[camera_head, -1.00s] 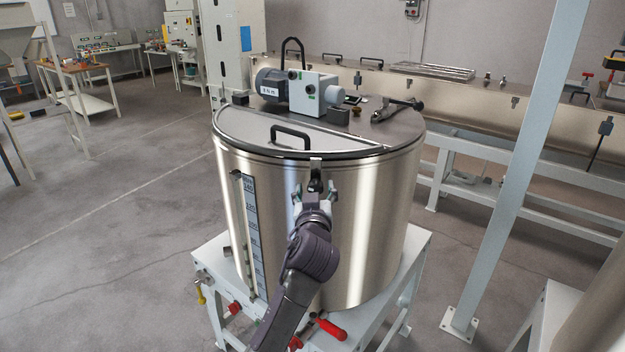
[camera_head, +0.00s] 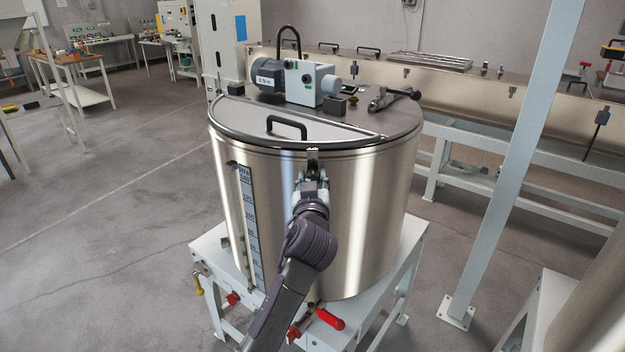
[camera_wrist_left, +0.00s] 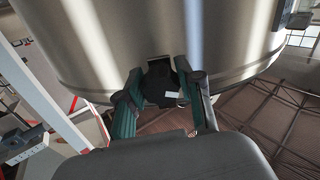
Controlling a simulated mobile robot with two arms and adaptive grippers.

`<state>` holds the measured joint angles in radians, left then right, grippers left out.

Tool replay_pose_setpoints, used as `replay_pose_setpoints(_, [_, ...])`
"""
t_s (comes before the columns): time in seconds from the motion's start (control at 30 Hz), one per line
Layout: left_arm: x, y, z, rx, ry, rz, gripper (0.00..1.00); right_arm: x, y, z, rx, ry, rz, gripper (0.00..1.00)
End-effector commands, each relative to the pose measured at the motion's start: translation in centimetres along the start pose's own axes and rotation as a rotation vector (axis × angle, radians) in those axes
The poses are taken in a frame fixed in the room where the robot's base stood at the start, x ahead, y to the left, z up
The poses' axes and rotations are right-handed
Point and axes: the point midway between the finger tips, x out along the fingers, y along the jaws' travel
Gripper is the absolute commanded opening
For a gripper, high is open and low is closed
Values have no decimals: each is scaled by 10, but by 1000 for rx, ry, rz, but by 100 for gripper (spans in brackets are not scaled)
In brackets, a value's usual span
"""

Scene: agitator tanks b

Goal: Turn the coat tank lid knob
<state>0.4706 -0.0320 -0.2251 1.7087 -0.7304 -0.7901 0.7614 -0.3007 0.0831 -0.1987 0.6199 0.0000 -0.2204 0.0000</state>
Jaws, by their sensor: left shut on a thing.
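The coat tank (camera_head: 355,215) is a large steel drum with a flat lid (camera_head: 400,122) and a hinged front flap (camera_head: 245,118) with a black handle. The black lid knob (camera_wrist_left: 160,86) sits at the front of the tank just under the rim, below a small latch plate (camera_head: 313,155). My left gripper (camera_head: 312,180) is at the knob. In the left wrist view its two fingers (camera_wrist_left: 160,92) stand on either side of the knob and are shut on it. The fingers hide most of the knob in the head view. My right gripper is not in view.
A motor with gearbox (camera_head: 300,80) and a clamp lever (camera_head: 390,98) sit on the lid. A red-handled valve (camera_head: 328,318) sticks out below the tank on its white stand (camera_head: 208,250). A pale post (camera_head: 510,170) stands to the right. A long steel trough (camera_head: 470,95) runs behind.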

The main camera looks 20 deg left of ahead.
Motion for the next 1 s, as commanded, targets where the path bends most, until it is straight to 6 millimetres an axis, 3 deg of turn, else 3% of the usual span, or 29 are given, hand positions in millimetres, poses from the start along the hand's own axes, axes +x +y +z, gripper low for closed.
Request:
replay_pose_setpoints(0.37, [0,0,-2,197,1,0,2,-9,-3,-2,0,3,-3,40])
replay_pose_setpoints(1.0, [0,-2,-5,801,4,0,2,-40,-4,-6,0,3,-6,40])
